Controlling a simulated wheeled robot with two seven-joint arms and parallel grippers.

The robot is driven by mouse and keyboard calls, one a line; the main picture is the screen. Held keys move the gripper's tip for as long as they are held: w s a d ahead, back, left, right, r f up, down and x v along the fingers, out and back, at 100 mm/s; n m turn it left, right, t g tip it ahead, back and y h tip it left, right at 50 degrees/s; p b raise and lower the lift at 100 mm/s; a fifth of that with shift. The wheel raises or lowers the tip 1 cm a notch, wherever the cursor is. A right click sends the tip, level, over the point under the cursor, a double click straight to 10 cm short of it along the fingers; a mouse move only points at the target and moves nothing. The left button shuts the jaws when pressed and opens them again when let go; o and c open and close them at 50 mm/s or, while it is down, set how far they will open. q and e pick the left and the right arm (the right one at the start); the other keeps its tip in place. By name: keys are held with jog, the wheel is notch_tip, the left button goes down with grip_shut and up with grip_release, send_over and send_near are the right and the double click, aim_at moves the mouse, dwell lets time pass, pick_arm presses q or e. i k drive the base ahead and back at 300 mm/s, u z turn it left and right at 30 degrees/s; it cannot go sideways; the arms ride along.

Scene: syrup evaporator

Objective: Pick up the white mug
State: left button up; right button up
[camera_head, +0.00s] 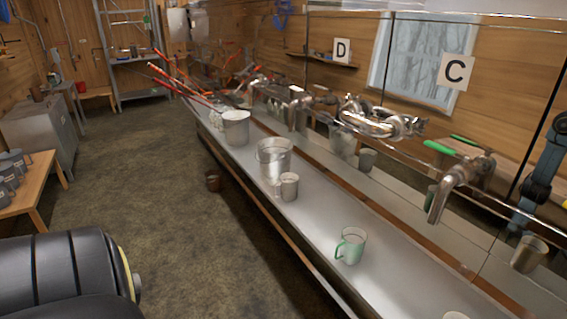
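A pale grey-white mug (289,187) with its handle to the left stands upright on the long metal ledge, close in front of a larger metal pail (273,160). A second mug (350,246), whitish with a green handle and rim, stands nearer on the same ledge. A sliver of another pale round thing (455,315) shows at the bottom edge, too cut off to identify. Neither of my grippers is in view, and nothing is seen holding a mug.
The metal ledge (312,218) runs from upper left to lower right; between the mugs it is clear. A whitish pail (236,127) stands farther back. A curved metal spout (452,186) overhangs at right. Open floor (165,205) lies left of the ledge. A wooden table (28,188) holds dark cups.

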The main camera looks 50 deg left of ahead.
aim_at(286, 189)
jog(key=u, duration=1.6)
